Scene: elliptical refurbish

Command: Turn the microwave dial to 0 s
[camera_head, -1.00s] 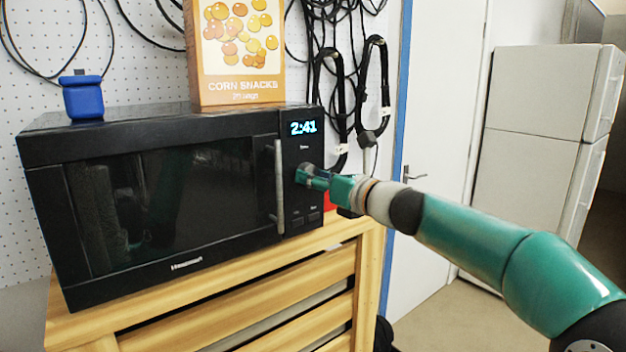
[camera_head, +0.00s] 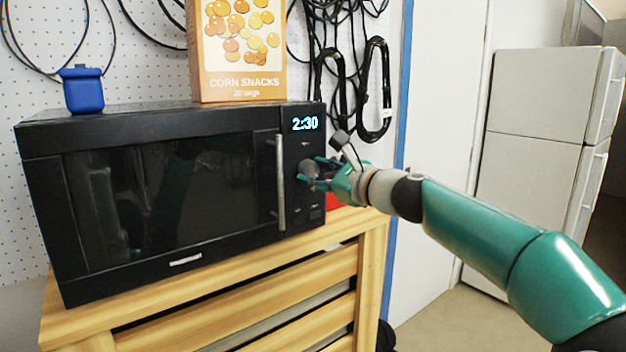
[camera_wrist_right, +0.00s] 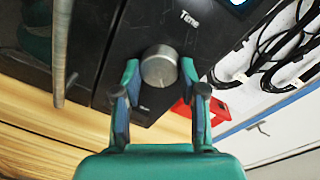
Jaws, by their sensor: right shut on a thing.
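The black microwave (camera_head: 165,205) stands on a wooden stand, its door closed. Its lit display (camera_head: 305,123) reads 2:30. The round silver dial (camera_head: 307,169) is on the control panel below the display; in the right wrist view the dial (camera_wrist_right: 160,67) sits between my two fingertips. My right gripper (camera_head: 318,174) reaches in from the right and is shut on the dial, with one finger on each side, as the right wrist view (camera_wrist_right: 160,76) shows. My left gripper is in neither view.
A corn snacks box (camera_head: 238,50) and a blue jar (camera_head: 82,90) stand on top of the microwave. The vertical door handle (camera_head: 280,183) is just left of the dial. Black cables (camera_head: 372,90) hang on the wall behind. A red object (camera_wrist_right: 198,108) lies beside the microwave.

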